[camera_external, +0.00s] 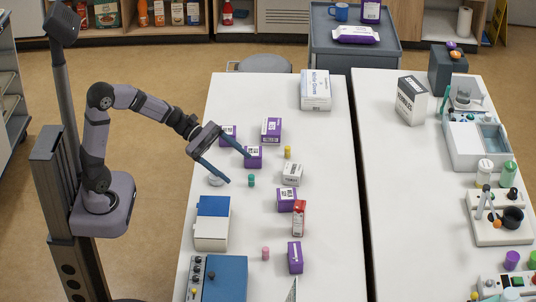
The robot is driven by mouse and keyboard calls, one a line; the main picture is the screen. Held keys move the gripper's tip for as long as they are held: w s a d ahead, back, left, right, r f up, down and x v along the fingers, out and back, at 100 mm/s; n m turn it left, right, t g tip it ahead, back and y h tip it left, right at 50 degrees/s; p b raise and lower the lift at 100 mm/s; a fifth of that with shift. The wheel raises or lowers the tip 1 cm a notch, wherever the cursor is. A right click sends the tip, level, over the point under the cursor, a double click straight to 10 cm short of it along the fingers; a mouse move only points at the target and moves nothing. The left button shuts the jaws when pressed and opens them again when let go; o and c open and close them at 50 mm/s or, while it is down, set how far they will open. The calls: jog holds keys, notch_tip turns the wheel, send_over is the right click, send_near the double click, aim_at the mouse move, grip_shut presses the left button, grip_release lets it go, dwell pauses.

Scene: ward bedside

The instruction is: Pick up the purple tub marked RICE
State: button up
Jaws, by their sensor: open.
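Several purple tubs with white labels stand on the white table. One tub (228,135) is behind my gripper, one (271,130) is at the back right, and one (254,157) is just beside a fingertip. Two more stand nearer the front, one (287,201) beside a red carton and one (295,258) further forward. The label print is too small to read, so I cannot tell which is marked RICE. My gripper (238,168) is open, with its two blue fingers spread above the table and nothing between them. I cannot tell whether a fingertip touches the nearest tub.
A teal cylinder (251,181), a yellow one (288,152), a white box (292,174) and the red carton (299,218) stand close by. A blue-and-white box (212,222) is at the front left. A large white carton (315,90) stands at the back. The table's right side is clear.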

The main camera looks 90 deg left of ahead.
jog(key=w+a+n+t+y+b, duration=0.35)
jog(key=a+n, duration=0.35)
jog(key=a, duration=0.5)
jog(key=n+t+y, duration=0.3)
jog(key=n+y, duration=0.1)
jog(key=n, duration=0.1)
send_over(250, 151)
jog(key=s, duration=0.3)
notch_tip(250, 151, down, 5)
notch_tip(250, 151, down, 7)
jog(key=shift+w+f+b, duration=0.15)
jog(key=shift+b, duration=0.35)
jog(key=shift+w, duration=1)
jog(key=shift+w+a, duration=0.1)
jog(key=shift+w, duration=0.2)
jog(key=shift+w, duration=0.1)
jog(key=shift+w+a+p, duration=0.1)
jog(key=shift+w+p, duration=0.45)
jog(key=shift+w, duration=1.85)
